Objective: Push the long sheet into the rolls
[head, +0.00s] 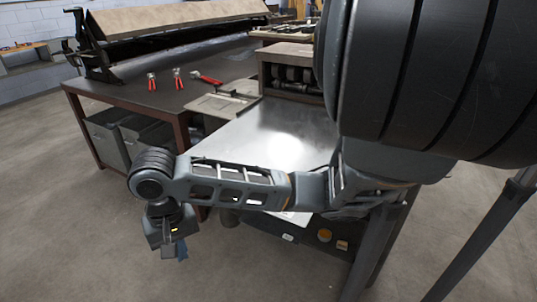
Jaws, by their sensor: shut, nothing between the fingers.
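The long sheet (272,130) is a shiny flat metal sheet lying on a stand in the middle of the head view. Its far end lies by what look like the rolls (296,76), dark rollers in a boxy frame. I cannot tell whether the sheet touches them. My arm crosses in front of the sheet and hides part of its near end. My gripper (174,250) hangs at the lower left, pointing down, off to the left of the sheet and apart from it. It is shut and empty; its fingertips are small and partly hidden.
A dark workbench (135,95) holds red-handled hand tools (205,78) and a long bending machine (175,18). Grey bins (110,138) stand under it. Small items (325,235) lie on a shelf below the sheet. Open floor lies at the left and front.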

